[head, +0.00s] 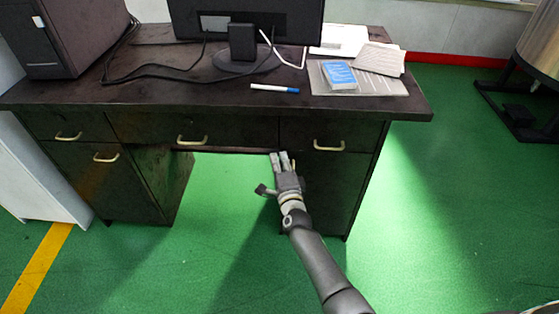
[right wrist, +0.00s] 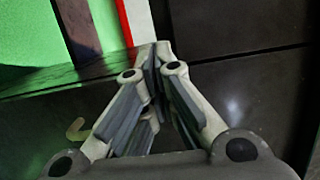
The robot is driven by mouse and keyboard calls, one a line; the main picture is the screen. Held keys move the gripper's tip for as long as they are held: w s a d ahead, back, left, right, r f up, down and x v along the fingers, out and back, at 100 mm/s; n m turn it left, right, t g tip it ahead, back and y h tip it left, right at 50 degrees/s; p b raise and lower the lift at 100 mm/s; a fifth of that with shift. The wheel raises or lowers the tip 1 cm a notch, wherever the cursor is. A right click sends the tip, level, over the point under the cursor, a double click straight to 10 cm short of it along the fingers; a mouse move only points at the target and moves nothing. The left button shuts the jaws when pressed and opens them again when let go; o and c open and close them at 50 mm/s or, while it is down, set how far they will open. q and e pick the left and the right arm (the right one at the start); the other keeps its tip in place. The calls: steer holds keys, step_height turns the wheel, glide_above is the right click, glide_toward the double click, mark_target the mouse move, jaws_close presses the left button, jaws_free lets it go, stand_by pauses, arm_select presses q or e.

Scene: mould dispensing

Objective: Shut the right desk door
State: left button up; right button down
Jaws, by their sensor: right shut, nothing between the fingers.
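The right desk door (head: 335,195) is the dark panel below the right drawer (head: 345,133). In the head view it looks flush, or nearly flush, with the desk front; any small gap I cannot tell. My right gripper (head: 279,155) is at the door's upper left corner, close to the desk front, and hides part of that edge. In the right wrist view the fingers (right wrist: 160,55) meet at the tips, shut and empty, before dark desk panels (right wrist: 255,85). Whether they touch the desk is unclear. My left gripper is out of view.
The desk top (head: 200,93) carries a monitor (head: 245,20), a pen (head: 275,88), a blue book (head: 340,76) and papers. A computer case (head: 75,35) stands at its left. The left door (head: 100,185) looks shut. Green floor (head: 440,210) to the right is clear.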

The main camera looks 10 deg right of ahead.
steer(key=s, duration=1.2)
steer(key=shift+a, duration=0.15)
